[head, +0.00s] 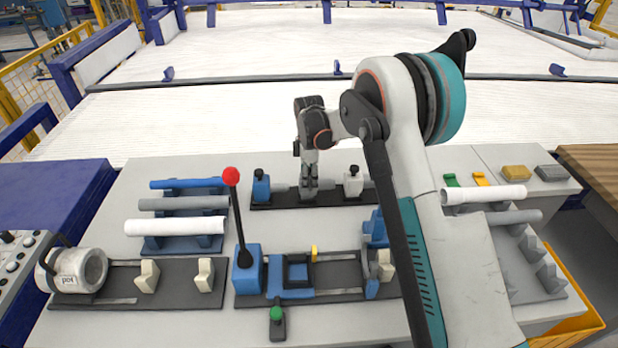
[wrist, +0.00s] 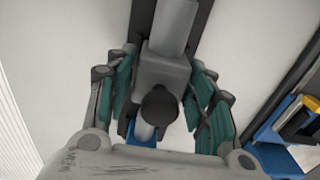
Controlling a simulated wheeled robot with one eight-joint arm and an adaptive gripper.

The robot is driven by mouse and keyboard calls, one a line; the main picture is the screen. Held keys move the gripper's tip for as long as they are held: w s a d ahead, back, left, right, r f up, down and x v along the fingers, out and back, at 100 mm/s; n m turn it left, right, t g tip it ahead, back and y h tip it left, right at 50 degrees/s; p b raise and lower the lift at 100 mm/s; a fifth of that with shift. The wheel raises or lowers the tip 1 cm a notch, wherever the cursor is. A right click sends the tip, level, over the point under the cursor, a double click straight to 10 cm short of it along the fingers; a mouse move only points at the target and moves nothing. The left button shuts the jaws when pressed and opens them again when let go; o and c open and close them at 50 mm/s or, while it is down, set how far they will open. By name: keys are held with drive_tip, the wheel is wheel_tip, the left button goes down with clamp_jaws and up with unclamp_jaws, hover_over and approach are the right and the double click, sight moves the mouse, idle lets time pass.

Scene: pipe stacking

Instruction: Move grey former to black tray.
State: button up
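The grey former (wrist: 165,72) is a grey block with a round black knob, between my gripper's fingers in the wrist view. My gripper (head: 310,187) points down over the middle of the black tray (head: 330,201) in the head view. Its green-padded fingers (wrist: 163,75) stand on both sides of the block, very close to it. I cannot tell whether they press on it. A grey tube (wrist: 174,25) extends from the block. The dark tray strip (wrist: 201,25) shows below. In the head view my gripper largely hides the grey former.
On the black tray, a blue former (head: 261,187) stands left of my gripper and a white former (head: 353,183) right. A blue rack (head: 205,243) with pipes lies left. A red-knobbed lever (head: 231,176) rises in front. Bare tabletop lies behind the tray.

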drive_tip(key=shift+o, duration=0.6)
drive_tip(key=shift+r, duration=0.1)
wheel_tip(320, 180, up, 12)
drive_tip(key=shift+f, duration=0.15)
drive_tip(key=shift+s+d+r, duration=0.1)
drive_tip(key=shift+r, duration=0.25)
drive_tip(key=s+d+r+m+t, duration=0.2)
drive_tip(key=s+d+r+m, duration=0.3)
drive_tip(key=s+r, duration=0.35)
drive_tip(key=s+d+r+m+t, duration=0.2)
drive_tip(key=s+d+r+m, duration=0.25)
drive_tip(key=s+r, duration=0.4)
drive_tip(key=s+d+f+m+t, duration=0.1)
drive_tip(key=s+d+f+m, duration=0.1)
drive_tip(key=s, duration=0.5)
drive_tip(key=s+d+f+m+t, duration=0.1)
drive_tip(key=s+f+m, duration=0.1)
drive_tip(key=s, duration=0.5)
drive_tip(key=s+d+f+m+t, duration=0.1)
drive_tip(key=s+d+f+m, duration=0.1)
drive_tip(key=s+m, duration=0.2)
drive_tip(key=s, duration=0.3)
drive_tip(key=shift+s+d, duration=0.3)
drive_tip(key=shift+s, duration=0.05)
